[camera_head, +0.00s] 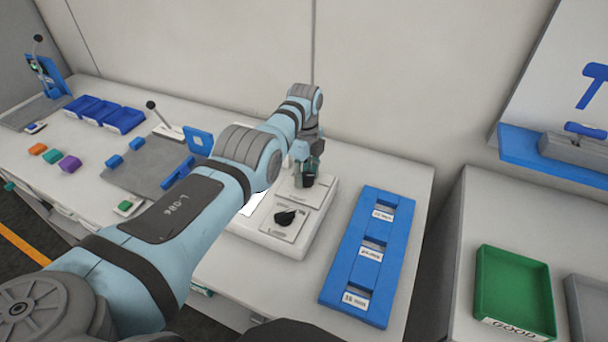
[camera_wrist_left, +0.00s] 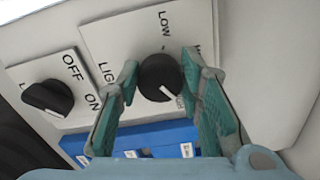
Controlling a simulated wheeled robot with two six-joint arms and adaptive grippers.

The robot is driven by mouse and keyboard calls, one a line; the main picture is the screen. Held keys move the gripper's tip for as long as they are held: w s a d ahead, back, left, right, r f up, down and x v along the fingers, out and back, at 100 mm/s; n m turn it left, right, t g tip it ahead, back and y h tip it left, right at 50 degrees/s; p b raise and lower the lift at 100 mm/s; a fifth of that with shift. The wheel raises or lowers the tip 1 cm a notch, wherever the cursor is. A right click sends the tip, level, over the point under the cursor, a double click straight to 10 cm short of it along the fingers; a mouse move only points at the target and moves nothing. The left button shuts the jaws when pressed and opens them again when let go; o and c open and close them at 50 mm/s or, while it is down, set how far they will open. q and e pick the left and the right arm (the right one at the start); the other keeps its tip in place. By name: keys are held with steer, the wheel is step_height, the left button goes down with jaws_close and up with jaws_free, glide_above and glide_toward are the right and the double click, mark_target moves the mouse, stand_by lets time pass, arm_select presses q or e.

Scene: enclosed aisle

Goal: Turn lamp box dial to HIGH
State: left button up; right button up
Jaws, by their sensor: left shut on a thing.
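The lamp box (camera_head: 310,238) is a white box on the bench, with two black knobs on top. My left gripper (camera_head: 307,163) reaches down over its far knob, the dial (camera_head: 308,180). In the left wrist view the round black dial (camera_wrist_left: 158,76) sits between the two teal fingers, and the gripper is shut on it. Its white mark points toward the lower right of that view. "LOW" is printed above the dial; another label is mostly hidden by the right finger. The nearer knob (camera_head: 286,217) has OFF and ON labels (camera_wrist_left: 48,97). My right gripper is not in view.
A blue tray with labelled slots (camera_head: 340,278) lies right of the box. A grey fixture plate (camera_head: 150,165) and blue bins (camera_head: 105,112) are to the left. A green GOOD bin (camera_head: 513,290) stands on another bench at right. A wall rises behind.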

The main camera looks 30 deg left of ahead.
mark_target(307, 175)
arm_select(q)
steer(key=shift+d+f+m, duration=0.15)
steer(key=shift+f+m, duration=0.05)
steer(key=shift+m, duration=1)
steer(key=o, duration=1.2)
steer(key=shift+d, duration=0.1)
steer(key=shift+c, duration=0.2)
steer(key=shift+r, duration=0.1)
steer(key=shift+r, duration=0.1)
step_height(307, 175, up, 12)
steer(key=shift+f, duration=0.2)
